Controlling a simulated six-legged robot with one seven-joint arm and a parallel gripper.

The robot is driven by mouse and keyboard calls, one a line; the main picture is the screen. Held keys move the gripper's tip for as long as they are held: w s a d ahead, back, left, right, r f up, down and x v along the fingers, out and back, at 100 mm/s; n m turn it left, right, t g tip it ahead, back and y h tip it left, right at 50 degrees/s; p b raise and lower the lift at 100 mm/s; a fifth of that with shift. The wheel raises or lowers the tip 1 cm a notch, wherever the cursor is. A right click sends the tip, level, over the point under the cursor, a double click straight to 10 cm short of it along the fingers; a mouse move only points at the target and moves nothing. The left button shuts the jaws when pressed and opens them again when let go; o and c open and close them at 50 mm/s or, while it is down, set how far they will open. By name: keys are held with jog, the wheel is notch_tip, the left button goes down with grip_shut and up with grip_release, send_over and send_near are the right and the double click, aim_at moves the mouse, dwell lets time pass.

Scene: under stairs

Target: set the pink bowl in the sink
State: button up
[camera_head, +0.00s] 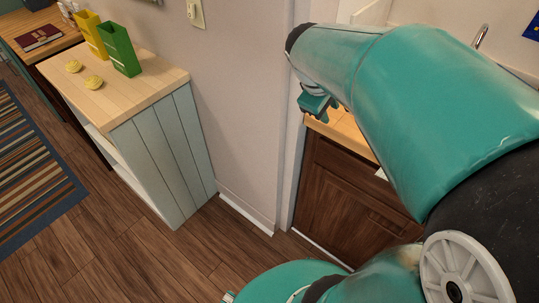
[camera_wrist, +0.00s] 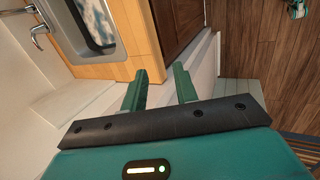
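My gripper (camera_wrist: 160,80) is open, with its two green fingers apart and nothing between them. In the head view my gripper (camera_head: 315,103) hangs at the near end of the wooden sink counter, partly hidden by my arm. The sink (camera_wrist: 108,55) is a grey metal basin set in that counter, at the upper left of the wrist view, with the gripper off to its side. Its inside shows a mottled pale and dark surface. My arm hides the sink in the head view. I see no pink bowl in either view.
The faucet (camera_wrist: 40,30) stands beside the sink. A dark wood cabinet (camera_head: 345,190) is below the counter, next to a white wall edge. At left, a wood-topped cabinet (camera_head: 125,88) holds yellow and green containers (camera_head: 120,50) and two yellow items. Wooden floor (camera_head: 160,255) is clear.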

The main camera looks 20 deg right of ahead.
jog(key=s+a+m+t+y, duration=0.2)
jog(key=s+a, duration=0.2)
jog(key=a, duration=0.5)
jog(key=s+a+r+m+t+y, duration=0.1)
jog(key=s+a+m+t+y, duration=0.1)
jog(key=s+a, duration=0.3)
jog(key=a+m+y, duration=0.1)
jog(key=a, duration=0.3)
jog(key=shift+a+r, duration=0.15)
jog(key=shift+a, duration=0.25)
jog(key=shift+s, duration=0.1)
